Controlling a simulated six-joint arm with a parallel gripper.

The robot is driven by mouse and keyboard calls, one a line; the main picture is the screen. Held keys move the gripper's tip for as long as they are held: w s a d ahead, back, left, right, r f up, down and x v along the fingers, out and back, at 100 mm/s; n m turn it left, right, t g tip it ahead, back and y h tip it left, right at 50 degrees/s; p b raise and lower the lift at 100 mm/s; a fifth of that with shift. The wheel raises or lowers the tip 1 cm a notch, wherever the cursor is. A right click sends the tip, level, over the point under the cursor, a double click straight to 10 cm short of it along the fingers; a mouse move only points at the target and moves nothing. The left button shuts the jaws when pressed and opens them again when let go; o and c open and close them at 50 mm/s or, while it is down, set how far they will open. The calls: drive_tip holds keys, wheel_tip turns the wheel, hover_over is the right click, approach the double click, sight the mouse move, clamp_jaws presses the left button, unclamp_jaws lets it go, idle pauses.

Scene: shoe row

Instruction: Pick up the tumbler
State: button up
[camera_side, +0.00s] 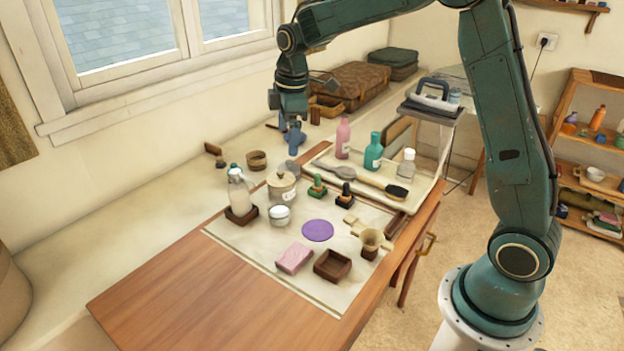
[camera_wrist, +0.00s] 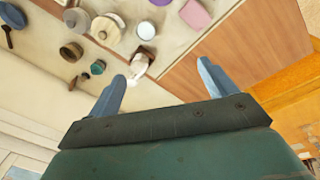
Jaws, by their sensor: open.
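A small grey cup (camera_side: 293,170), which looks to be the tumbler, stands at the back of the light mat, behind the lidded jar (camera_side: 281,187). In the wrist view the grey cup (camera_wrist: 76,18) shows at the upper left as a dark rounded shape, beside the same jar (camera_wrist: 107,28). My gripper (camera_side: 291,137) hangs above and behind the cup in the side view, clear of it. In the wrist view my gripper (camera_wrist: 162,70) has its two blue fingers apart with nothing between them. The cup lies beyond the left fingertip there.
A tray (camera_side: 320,155) with tall bottles and brushes lies to the right. The wooden table front (camera_side: 200,295) is clear.

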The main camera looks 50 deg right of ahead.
drive_tip(key=w+d+f+n, duration=0.1)
drive_tip(key=w+f+n, duration=0.1)
drive_tip(key=w+f, duration=0.2)
drive_tip(key=w+d+f+n+g, duration=0.1)
drive_tip(key=w+d+f+n, duration=0.1)
drive_tip(key=f, duration=0.8)
drive_tip(key=shift+w+d+g, duration=0.25)
drive_tip(key=shift+w+g, duration=0.05)
drive_tip(key=shift+w, duration=0.6)
hover_over(279, 207)
drive_tip(key=s+a, duration=0.2)
wheel_tip(279, 207, down, 8)
drive_tip(key=shift+w+f, duration=0.15)
drive_tip(key=shift+f, duration=0.1)
drive_tip(key=shift+f, duration=2.6)
drive_tip(key=c, duration=1.2)
